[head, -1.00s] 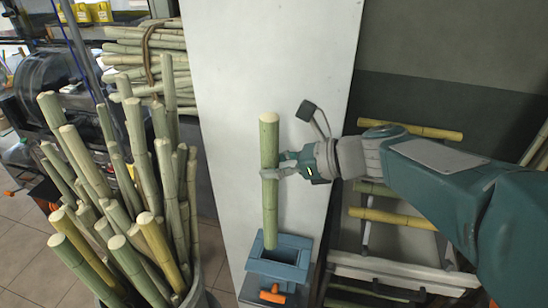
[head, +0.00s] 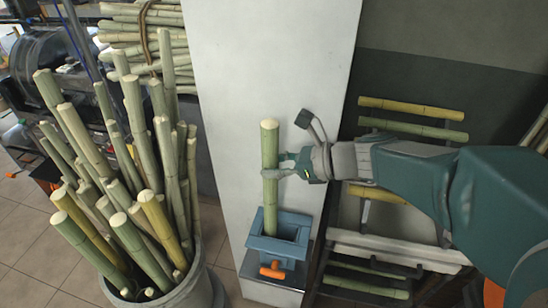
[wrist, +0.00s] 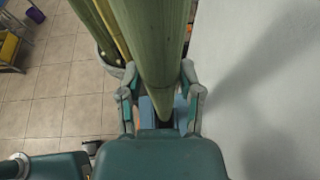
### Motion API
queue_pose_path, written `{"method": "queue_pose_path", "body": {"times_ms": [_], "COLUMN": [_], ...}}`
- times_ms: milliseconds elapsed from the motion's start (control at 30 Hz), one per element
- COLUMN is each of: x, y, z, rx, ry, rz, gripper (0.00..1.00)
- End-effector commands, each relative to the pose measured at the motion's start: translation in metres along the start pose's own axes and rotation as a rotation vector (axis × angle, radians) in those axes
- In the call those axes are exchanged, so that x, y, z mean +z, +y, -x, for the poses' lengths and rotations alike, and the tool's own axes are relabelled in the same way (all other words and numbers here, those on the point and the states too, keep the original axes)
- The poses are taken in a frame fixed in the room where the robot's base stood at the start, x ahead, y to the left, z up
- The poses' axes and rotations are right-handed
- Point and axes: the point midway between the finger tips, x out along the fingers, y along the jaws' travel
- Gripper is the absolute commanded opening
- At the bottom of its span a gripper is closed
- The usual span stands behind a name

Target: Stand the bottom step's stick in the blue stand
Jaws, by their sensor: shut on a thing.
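My gripper (head: 275,173) is shut on a pale green stick (head: 270,150), gripping it around its middle and holding it upright. The blue stand (head: 298,252) is a square box with an open top and an orange handle in front, below my gripper. The stick's lower end overlaps the left part of the stand's opening in the head view; I cannot tell how deep it sits. In the wrist view the stick (wrist: 152,45) runs down between my fingers, with a blue part of the stand (wrist: 180,101) showing behind it.
A bin (head: 195,290) full of tall sticks stands to the left. A white panel (head: 262,60) rises behind the stand. To the right, a stepped rack (head: 400,242) bears several sticks, partly hidden by my arm. Tiled floor lies left of the bin.

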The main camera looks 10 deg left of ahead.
Motion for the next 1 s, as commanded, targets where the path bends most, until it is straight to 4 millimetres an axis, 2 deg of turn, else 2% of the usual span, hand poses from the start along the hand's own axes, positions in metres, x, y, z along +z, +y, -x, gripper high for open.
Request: {"method": "queue_pose_path", "body": {"times_ms": [1000], "x": [-0.055], "y": [0.000], "z": [-0.023], "rx": [0.000], "ry": [-0.001], "rz": [0.000], "gripper": [0.00]}}
